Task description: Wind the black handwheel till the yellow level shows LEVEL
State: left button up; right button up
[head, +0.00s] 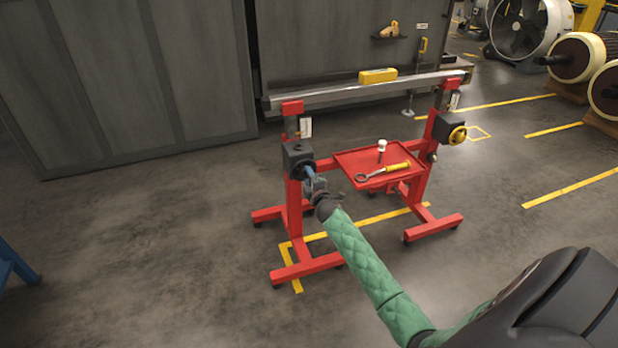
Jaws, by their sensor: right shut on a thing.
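The black handwheel (301,168) is on the gearbox of the left red post, mostly hidden by my right gripper. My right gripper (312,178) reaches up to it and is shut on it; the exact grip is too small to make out. The yellow level (377,76) lies on the grey bar (345,92) that spans both posts. The bar looks higher at its right end in the picture; the level's reading is too small to tell. My left gripper is not in view.
A red tray (350,160) between the posts holds a yellow-handled wrench (384,172) and a small white-topped item (382,147). A yellow handwheel (457,135) is on the right post. Red feet (305,268) spread over the floor.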

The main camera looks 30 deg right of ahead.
pick_arm(q)
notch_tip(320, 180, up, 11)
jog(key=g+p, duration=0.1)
jog(key=p, duration=0.1)
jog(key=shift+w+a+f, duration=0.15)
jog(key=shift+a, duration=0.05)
pick_arm(e)
jog(key=shift+f+m, duration=0.15)
jog(key=shift+m, duration=2.05)
jog(key=shift+f+m, duration=0.1)
jog(key=shift+m, duration=2.1)
jog(key=o, duration=1)
